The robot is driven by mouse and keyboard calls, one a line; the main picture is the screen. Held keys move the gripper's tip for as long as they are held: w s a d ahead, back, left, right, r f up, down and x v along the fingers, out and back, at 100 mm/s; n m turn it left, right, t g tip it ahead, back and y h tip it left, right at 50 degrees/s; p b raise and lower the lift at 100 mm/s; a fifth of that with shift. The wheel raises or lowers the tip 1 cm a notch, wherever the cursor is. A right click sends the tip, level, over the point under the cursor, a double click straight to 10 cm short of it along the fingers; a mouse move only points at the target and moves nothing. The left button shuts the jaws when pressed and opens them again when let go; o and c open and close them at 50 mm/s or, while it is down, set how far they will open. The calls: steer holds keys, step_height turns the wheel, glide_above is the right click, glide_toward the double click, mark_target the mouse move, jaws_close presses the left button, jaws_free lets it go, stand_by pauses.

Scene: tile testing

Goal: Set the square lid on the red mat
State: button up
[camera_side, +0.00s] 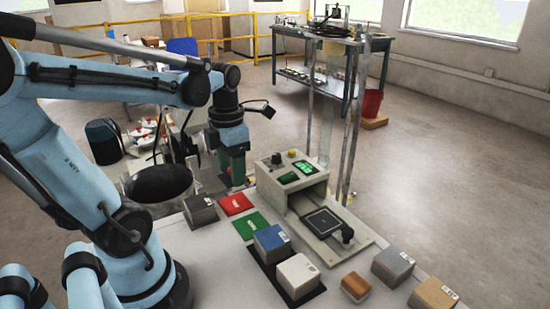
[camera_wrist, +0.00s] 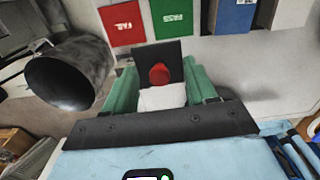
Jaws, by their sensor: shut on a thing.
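The square lid (camera_wrist: 172,48) is a dark plate with a red knob, seen in the wrist view between the green fingers of my gripper (camera_wrist: 158,86). My gripper is shut on the lid. The red mat (camera_side: 235,204), marked FAIL, lies on the table; it also shows in the wrist view (camera_wrist: 122,22), beyond the lid and to its left.
A green PASS mat (camera_side: 251,225) lies beside the red one. A grey box (camera_side: 200,210) stands left of the red mat. A test machine (camera_side: 290,182) stands to the right. Blue (camera_side: 271,242) and white (camera_side: 298,274) boxes are in front. A dark cylinder (camera_wrist: 68,75) is left of my gripper.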

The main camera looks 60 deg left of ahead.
glide_above(235, 204)
step_height(235, 204, down, 5)
steer(key=shift+a+f, duration=0.1)
steer(key=shift+f, duration=3.55)
steer(key=shift+f, duration=0.3)
steer(key=o, duration=1.4)
steer(key=shift+r, duration=3)
